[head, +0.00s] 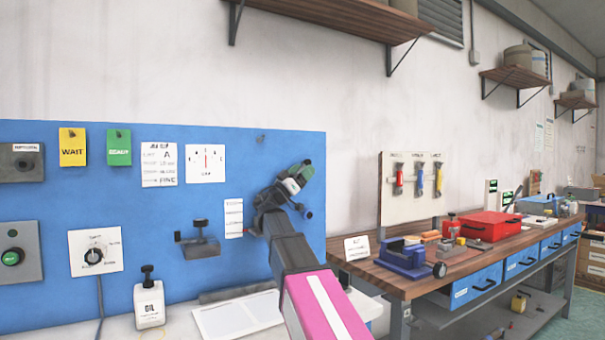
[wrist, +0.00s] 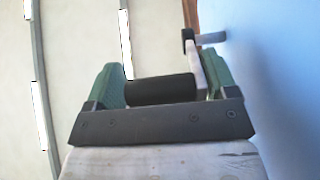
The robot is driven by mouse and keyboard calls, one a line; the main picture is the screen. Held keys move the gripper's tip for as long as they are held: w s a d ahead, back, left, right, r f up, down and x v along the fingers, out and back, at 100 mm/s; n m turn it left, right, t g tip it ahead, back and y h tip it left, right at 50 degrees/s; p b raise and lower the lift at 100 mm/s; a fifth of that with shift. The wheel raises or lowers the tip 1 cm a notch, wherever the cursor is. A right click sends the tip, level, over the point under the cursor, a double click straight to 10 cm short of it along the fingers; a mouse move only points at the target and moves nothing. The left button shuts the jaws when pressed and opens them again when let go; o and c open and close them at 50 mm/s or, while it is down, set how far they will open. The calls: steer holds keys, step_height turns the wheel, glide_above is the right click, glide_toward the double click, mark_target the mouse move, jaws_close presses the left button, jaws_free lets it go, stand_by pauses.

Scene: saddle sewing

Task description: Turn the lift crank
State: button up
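My gripper (head: 294,184) is in front of the right part of the blue panel (head: 130,185) in the head view. In the wrist view its two green fingers (wrist: 165,88) stand wide apart. The lift crank's black cylindrical handle (wrist: 160,89) lies lengthwise between them. The crank's pale arm (wrist: 205,68) runs up from the handle's right end, beside the right finger. A short shaft (wrist: 212,38) at its top points to the blue panel. I cannot tell whether the fingers touch the handle. In the head view my gripper mostly hides the crank.
A grey bracket with a dark knob (head: 198,243) sticks out from the panel left of my gripper. A white oil bottle (head: 149,305) stands on the ledge below. A wooden workbench (head: 405,283) with a blue vise (head: 405,256) and a red box (head: 488,227) is at the right.

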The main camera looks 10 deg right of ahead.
steer(key=shift+w+r, duration=0.1)
steer(key=y, duration=0.1)
steer(key=r+g+y, duration=0.1)
steer(key=y, duration=0.1)
steer(key=shift+a+r+y, duration=0.25)
steer(key=shift+a+y, duration=0.05)
steer(key=shift+a, duration=0.1)
steer(key=y, duration=0.2)
steer(key=r+g+y, duration=0.1)
steer(key=shift+r+y, duration=0.3)
steer(key=shift+y, duration=0.1)
steer(key=v, duration=1.1)
step_height(320, 180, up, 6)
steer(key=s+d+t+h, duration=0.1)
steer(key=d+h, duration=0.2)
steer(key=h, duration=0.1)
steer(key=shift+s+r, duration=0.15)
steer(key=shift+s, duration=0.05)
